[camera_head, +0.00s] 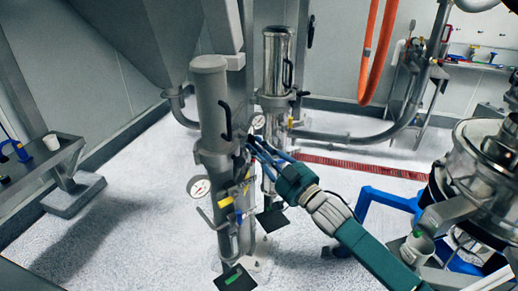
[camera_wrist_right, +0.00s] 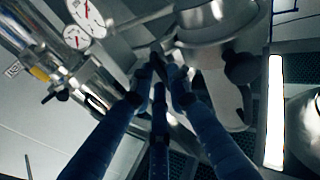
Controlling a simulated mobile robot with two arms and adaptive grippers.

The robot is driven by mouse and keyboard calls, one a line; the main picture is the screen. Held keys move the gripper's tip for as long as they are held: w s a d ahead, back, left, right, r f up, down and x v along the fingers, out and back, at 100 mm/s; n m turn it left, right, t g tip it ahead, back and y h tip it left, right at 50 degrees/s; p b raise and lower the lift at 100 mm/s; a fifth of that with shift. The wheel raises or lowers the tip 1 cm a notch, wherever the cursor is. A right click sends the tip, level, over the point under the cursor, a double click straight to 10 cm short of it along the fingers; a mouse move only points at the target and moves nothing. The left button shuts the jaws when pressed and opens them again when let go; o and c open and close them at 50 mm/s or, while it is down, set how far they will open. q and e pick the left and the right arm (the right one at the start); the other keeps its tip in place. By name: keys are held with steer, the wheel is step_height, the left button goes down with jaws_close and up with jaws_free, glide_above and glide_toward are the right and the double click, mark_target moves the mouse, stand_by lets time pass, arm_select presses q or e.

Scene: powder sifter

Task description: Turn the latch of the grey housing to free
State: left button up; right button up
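The grey housing (camera_head: 209,95) is a matt upright cylinder left of centre in the head view, with a black handle (camera_head: 226,122) on its side. My right gripper (camera_head: 252,146) reaches in from the lower right, its blue fingertips at the housing's right side by the collar. In the right wrist view the fingers (camera_wrist_right: 157,78) converge around a small dark part (camera_wrist_right: 157,62), which may be the latch. The fingertips hide much of it, so I cannot tell whether they grip it or its turned position. My left gripper is not in view.
A shiny steel cylinder (camera_head: 277,62) stands just behind the grey housing. A blue frame (camera_head: 388,199) and steel sifter (camera_head: 482,160) stand at right. Open floor (camera_head: 125,215) lies at left.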

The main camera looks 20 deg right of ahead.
steer(key=o, duration=0.3)
steer(key=v, duration=1.2)
steer(key=shift+f, duration=0.1)
